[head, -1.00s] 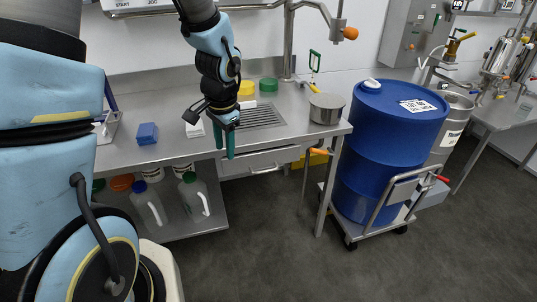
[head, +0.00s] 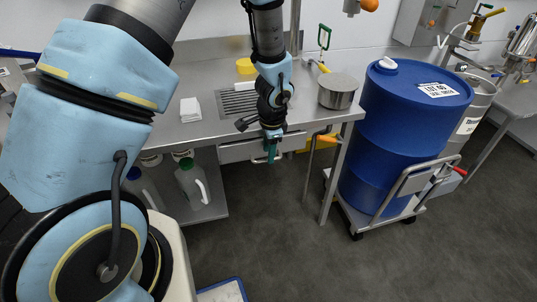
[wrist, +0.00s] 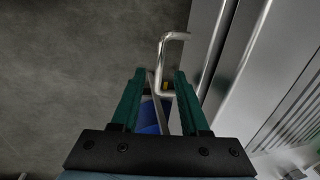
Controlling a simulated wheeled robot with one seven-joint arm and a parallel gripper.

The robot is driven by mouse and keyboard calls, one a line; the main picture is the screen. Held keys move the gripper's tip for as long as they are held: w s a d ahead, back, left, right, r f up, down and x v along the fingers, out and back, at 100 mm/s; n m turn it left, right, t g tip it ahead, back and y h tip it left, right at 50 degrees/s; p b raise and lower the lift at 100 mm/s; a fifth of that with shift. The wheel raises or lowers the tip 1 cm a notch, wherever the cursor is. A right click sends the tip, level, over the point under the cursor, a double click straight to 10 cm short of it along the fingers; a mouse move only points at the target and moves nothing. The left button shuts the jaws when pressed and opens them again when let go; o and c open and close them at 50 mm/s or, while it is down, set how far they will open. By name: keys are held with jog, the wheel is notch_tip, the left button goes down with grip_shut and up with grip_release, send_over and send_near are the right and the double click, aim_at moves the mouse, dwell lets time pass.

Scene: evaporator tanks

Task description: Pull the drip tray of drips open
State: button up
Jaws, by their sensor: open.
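The drip tray (head: 236,153) is a grey metal drawer under the front edge of the steel bench, below the slotted drain plate (head: 238,103). It looks shut. My gripper (head: 271,153) points down in front of the tray's right part and hides some of its front. In the wrist view my gripper (wrist: 160,76) is open, with a green finger on each side of the silver bar handle (wrist: 161,63). Part of the handle lies between the fingertips, and part extends beyond them. I cannot tell whether either finger touches it.
A steel pot (head: 338,91) stands on the bench's right end. A blue drum (head: 400,140) on a trolley stands right of the bench. Jugs (head: 191,183) sit on the lower shelf. The floor (head: 285,230) before the tray is mostly clear.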

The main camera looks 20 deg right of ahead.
jog(key=shift+w+f, duration=0.2)
jog(key=shift+f, duration=0.75)
grip_shut()
dwell(0.8)
